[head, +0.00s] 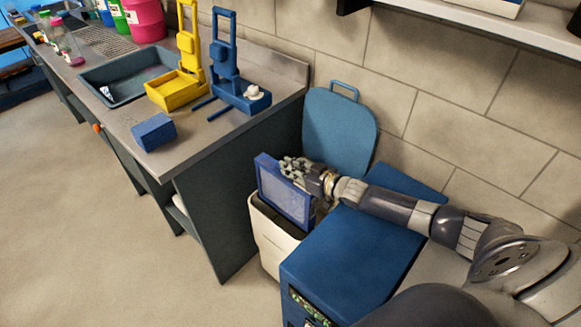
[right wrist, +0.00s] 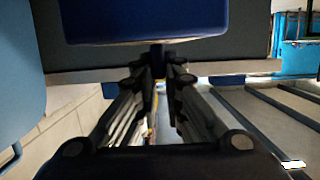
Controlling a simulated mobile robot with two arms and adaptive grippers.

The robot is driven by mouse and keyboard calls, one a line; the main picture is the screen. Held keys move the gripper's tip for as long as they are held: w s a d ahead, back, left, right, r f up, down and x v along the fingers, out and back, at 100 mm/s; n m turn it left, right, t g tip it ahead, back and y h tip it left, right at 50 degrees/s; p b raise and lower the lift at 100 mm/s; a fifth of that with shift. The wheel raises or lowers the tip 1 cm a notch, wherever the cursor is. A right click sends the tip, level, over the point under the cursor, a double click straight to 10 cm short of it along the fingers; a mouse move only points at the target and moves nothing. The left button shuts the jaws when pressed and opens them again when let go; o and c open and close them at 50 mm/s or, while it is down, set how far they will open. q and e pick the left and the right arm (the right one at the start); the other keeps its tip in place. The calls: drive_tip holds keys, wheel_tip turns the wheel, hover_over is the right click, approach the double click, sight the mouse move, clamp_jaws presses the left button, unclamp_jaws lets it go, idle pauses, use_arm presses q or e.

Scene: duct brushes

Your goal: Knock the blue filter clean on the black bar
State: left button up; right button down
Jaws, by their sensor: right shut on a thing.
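The blue filter (head: 284,192) is a flat panel with a blue frame and a pale grey mesh face. It stands nearly upright, slightly tilted, over the mouth of a white bin (head: 273,239). My right gripper (head: 296,170) is shut on the upper right part of its frame. In the right wrist view the blue filter (right wrist: 160,20) fills the top middle, at the tips of the fingers (right wrist: 158,62). I cannot make out the black bar; the bin's dark opening is partly hidden by the filter. My left gripper is not in view.
A blue cabinet (head: 345,255) stands right of the bin, under my right arm. A blue lid-like panel (head: 338,128) leans on the wall behind. The counter (head: 205,135) at left holds a blue block (head: 154,132), yellow and blue stands, and a sink. The floor at left is clear.

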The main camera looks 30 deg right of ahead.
wheel_tip(320, 180, up, 2)
drive_tip(key=p, duration=0.2)
drive_tip(key=shift+r+p, duration=0.25)
drive_tip(key=shift+p, duration=0.05)
drive_tip(key=shift+f, duration=0.2)
